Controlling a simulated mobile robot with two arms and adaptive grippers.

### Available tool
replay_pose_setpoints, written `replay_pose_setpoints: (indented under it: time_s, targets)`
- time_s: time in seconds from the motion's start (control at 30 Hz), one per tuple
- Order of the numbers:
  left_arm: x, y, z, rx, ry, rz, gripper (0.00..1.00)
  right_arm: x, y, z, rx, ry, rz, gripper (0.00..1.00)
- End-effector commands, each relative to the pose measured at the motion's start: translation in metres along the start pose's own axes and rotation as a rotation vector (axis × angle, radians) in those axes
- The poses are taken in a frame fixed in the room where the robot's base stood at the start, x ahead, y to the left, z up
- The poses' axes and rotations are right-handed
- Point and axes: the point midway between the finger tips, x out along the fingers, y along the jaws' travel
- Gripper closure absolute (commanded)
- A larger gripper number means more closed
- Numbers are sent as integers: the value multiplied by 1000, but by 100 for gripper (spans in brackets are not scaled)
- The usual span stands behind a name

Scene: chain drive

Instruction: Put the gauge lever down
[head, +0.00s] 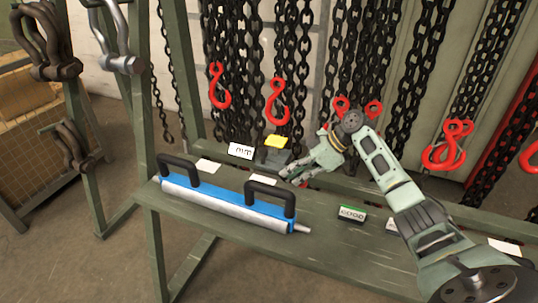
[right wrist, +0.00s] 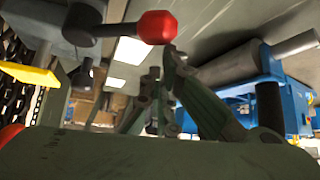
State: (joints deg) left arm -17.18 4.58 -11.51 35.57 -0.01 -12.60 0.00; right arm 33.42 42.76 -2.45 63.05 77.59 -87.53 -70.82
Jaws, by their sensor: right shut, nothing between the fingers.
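A small dark gauge block (head: 272,157) with a yellow piece (head: 276,141) on it stands at the back of the green bench. In the right wrist view, which appears upside down, the dark lever arm (right wrist: 112,29) with a red knob (right wrist: 155,27) sticks out sideways from the grey gauge body (right wrist: 45,22). The yellow piece (right wrist: 30,75) is at the left there. My right gripper (head: 287,177) is just right of the gauge in the head view, its fingers (right wrist: 163,95) shut and empty, apart from the knob. The lever is not clear in the head view. My left gripper is not seen.
A blue and grey tool (head: 228,206) with two black handles lies along the bench's front left. A green-edged label block (head: 352,214) and white cards (head: 208,166) lie on the bench. Black chains with red hooks (head: 277,101) hang behind. Shackles (head: 122,45) hang at left.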

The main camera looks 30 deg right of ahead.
Motion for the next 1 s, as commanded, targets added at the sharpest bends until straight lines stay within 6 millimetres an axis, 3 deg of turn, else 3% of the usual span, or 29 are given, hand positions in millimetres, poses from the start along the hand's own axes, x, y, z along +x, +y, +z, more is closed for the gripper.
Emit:
replay_pose_setpoints:
  time_s: [0.4, 1.0]
  targets:
    - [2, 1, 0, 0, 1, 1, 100, -12, -4, 12, 6, 2, 4, 100]
    - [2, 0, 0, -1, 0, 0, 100, -14, -4, 14, 6, 3, 4, 100]
